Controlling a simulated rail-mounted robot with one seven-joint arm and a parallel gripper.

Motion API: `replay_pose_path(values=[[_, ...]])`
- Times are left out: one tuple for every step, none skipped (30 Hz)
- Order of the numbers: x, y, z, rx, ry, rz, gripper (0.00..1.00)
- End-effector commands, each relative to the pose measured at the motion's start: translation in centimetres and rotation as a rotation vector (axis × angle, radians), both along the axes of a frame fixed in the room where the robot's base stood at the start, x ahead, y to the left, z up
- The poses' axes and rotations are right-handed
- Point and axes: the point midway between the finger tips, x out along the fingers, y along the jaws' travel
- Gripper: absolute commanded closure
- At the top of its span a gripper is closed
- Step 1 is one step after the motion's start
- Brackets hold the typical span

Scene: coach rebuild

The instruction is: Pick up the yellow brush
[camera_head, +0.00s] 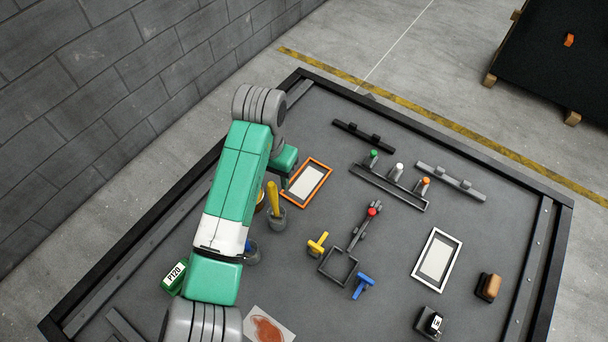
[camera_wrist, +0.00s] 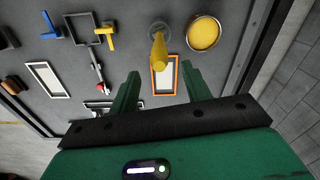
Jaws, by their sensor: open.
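The yellow brush (camera_head: 273,198) stands handle up in a grey cup (camera_head: 277,222), slightly tilted; its lower end is hidden in the cup. In the wrist view the brush (camera_wrist: 158,50) is seen almost end on, ahead of and between my fingers, with the cup (camera_wrist: 158,29) behind it. My gripper (camera_wrist: 160,80) is open and empty, its two green fingers apart. In the head view my gripper (camera_head: 287,176) is largely hidden by my arm, just above and right of the brush, near the orange frame. I see no contact with the brush.
A round yellow-topped tin (camera_wrist: 203,33) stands close beside the cup. An orange-rimmed frame (camera_head: 307,182) lies on the table on the other side. A yellow T-handled piece (camera_head: 317,243), a blue one (camera_head: 362,285) and a holder with several coloured-topped pieces (camera_head: 390,185) lie further right.

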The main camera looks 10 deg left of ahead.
Motion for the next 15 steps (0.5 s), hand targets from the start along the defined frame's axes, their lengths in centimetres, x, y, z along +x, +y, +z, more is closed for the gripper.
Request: replay_pose_path(values=[[-0.1, 0.1, -0.1, 0.0, 0.004, 0.002, 0.52], [-0.1, 0.1, -0.1, 0.0, 0.005, 0.001, 0.52], [-0.1, 0.1, -0.1, 0.0, 0.005, 0.001, 0.52], [-0.1, 0.1, -0.2, 0.0, 0.005, 0.001, 0.52], [-0.1, 0.1, -0.5, 0.0, 0.005, 0.001, 0.52], [-0.1, 0.0, -0.9, 0.0, 0.006, 0.001, 0.52], [-0.1, 0.0, -1.3, 0.0, 0.006, 0.0, 0.52], [-0.1, 0.0, -1.8, 0.0, 0.005, 0.0, 0.52], [0.0, 0.0, -2.3, 0.0, 0.004, 0.0, 0.52], [0.0, 0.0, -2.5, 0.0, 0.004, 0.0, 0.52], [0.0, 0.0, -2.6, 0.0, 0.003, 0.0, 0.52], [0.0, 0.0, -2.7, 0.0, 0.002, -0.001, 0.52], [0.0, 0.0, -2.8, -0.001, 0.002, -0.001, 0.52], [0.0, 0.0, -3.2, -0.001, 0.002, 0.0, 0.52], [0.0, 0.0, -3.9, 0.0, 0.004, 0.0, 0.52]])
